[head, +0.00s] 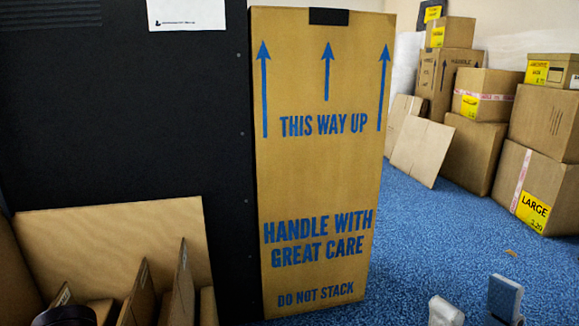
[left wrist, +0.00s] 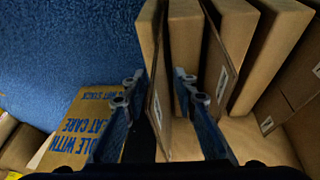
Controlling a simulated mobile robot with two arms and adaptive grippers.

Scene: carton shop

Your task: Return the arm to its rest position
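My right gripper (head: 475,303) shows at the bottom right of the head view. Its two pale fingertips are apart with only blue carpet seen between them. My left gripper (left wrist: 158,82) shows in the left wrist view with its two fingers spread apart. It is above a row of upright flat cartons, and the edge of one carton (left wrist: 152,45) lies between the fingers in the picture. I see no grip on it. A dark round part at the bottom left of the head view may belong to my left arm.
A tall carton (head: 318,200) marked "THIS WAY UP" stands against a black panel (head: 120,120). Several flat cartons stand upright at the lower left, before a brown board (head: 120,235). Stacked boxes (head: 475,150) stand at the back right. The blue carpet (head: 430,240) between is mostly clear.

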